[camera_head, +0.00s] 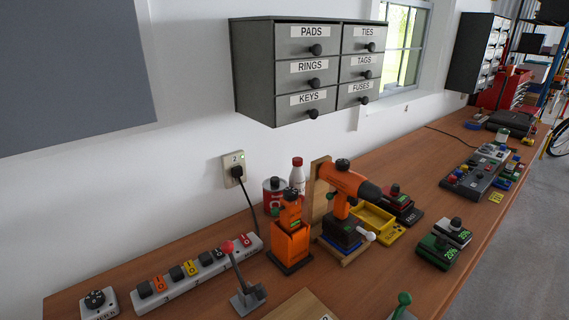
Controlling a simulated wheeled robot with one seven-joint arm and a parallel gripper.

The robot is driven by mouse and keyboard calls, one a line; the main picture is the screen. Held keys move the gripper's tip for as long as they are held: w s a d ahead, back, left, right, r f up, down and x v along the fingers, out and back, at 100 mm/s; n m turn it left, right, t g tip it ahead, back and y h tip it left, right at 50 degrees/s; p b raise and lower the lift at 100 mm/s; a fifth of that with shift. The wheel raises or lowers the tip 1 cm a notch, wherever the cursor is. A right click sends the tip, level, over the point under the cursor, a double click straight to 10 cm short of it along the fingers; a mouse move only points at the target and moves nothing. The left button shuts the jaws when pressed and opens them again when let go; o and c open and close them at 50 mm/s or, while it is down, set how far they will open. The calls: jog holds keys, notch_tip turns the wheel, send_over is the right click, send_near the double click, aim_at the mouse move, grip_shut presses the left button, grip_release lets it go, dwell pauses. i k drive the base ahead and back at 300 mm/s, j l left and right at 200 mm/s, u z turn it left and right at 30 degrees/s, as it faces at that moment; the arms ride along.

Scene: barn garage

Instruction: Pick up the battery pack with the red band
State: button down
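A dark pack with red edging (397,201) and a knob on top sits on a dark base, right of the yellow tray on the workbench. It looks like the red-banded battery pack, but its band is too small to make out clearly. An orange drill (345,183) stands left of the red-edged pack, on a dark block. My gripper is not in view.
The workbench (395,270) has bare wood at front centre. A yellow tray (373,222), an orange holder (290,243), a red-knobbed lever (245,285) and a power strip (205,272) stand on it. A drawer cabinet (310,70) hangs above. A control panel (477,175) lies at right.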

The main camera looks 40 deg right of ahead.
aim_at(399, 201)
jog(key=z, duration=1.15)
